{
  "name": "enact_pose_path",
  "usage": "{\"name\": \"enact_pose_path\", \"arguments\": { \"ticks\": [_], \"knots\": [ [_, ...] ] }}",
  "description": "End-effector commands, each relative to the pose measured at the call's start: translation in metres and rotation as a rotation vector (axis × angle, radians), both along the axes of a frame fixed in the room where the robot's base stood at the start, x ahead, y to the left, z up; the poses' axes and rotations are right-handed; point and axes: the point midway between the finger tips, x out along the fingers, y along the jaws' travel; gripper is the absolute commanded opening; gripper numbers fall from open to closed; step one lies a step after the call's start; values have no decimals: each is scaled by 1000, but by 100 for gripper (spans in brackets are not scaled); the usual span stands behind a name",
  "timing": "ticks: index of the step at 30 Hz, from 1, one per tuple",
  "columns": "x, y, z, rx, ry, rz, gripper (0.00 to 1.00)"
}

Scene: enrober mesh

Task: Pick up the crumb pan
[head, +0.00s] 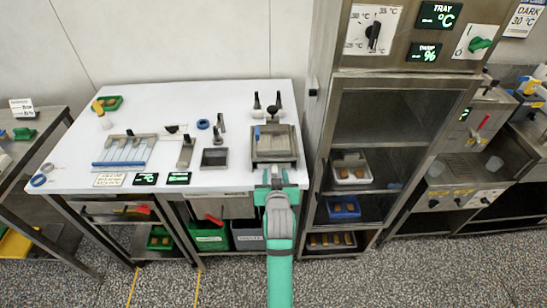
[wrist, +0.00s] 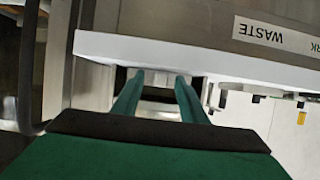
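No part carries a readable crumb pan label, so I cannot tell for sure which one it is. A metal machine (head: 274,143) with a mesh top and two black knobs behind it stands at the table's right end. My gripper (head: 275,176) is at the front of this machine, by the table edge. In the wrist view, its two green fingers (wrist: 160,78) are apart. A pale metal part with a dark opening (wrist: 160,93) shows between them; I cannot tell whether they touch it. A small dark square pan (head: 215,158) sits on the table left of the machine.
A steel cabinet (head: 330,150) with trays on its shelves stands close right of the table (head: 160,105). Left on the table are a wire rack (head: 124,150), blue rings and small tools. A green bin (head: 209,236) is underneath. A WASTE label (wrist: 272,33) shows in the wrist view.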

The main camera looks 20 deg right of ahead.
Motion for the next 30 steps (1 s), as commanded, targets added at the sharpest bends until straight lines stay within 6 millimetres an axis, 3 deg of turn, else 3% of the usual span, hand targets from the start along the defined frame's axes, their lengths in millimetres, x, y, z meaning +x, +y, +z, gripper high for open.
{"name": "enact_pose_path", "arguments": {
  "ticks": [1,5,6,17,30],
  "knots": [
    [0,0,0,0,0,0,34],
    [0,0,0,0,0,0,3],
    [0,1,0,0,0,1,0],
    [1,3,1,0,0,4,0],
    [-1,5,15,0,-1,5,0]
  ]
}}
